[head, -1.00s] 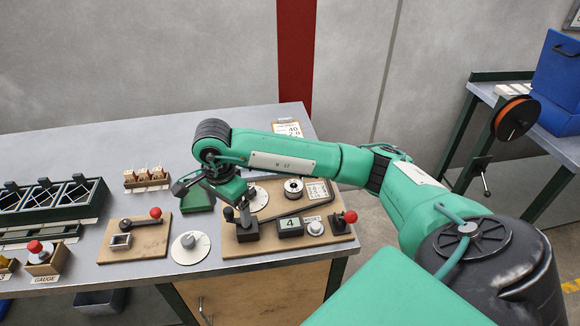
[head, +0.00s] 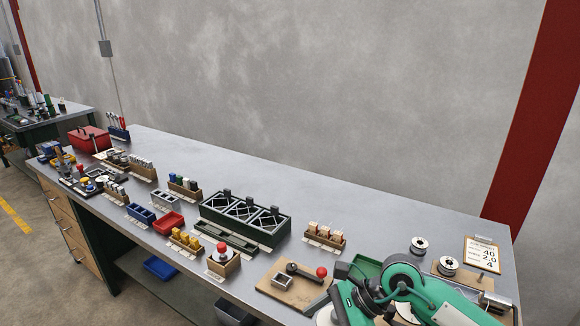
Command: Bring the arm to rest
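My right arm (head: 440,300), green with dark joints, comes in at the lower right corner of the head view. Its elbow-like round joint stands over the right end of the bench. My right gripper (head: 362,298) points down beside the wooden board with the red-knobbed lever (head: 305,270). It is small, dark and partly cut off by the arm and the frame's bottom edge. I cannot tell whether its fingers are open or shut. I see nothing clearly held in it. My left gripper is not in view.
A red toolbox (head: 88,138) stands far left. The bench's back strip is clear.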

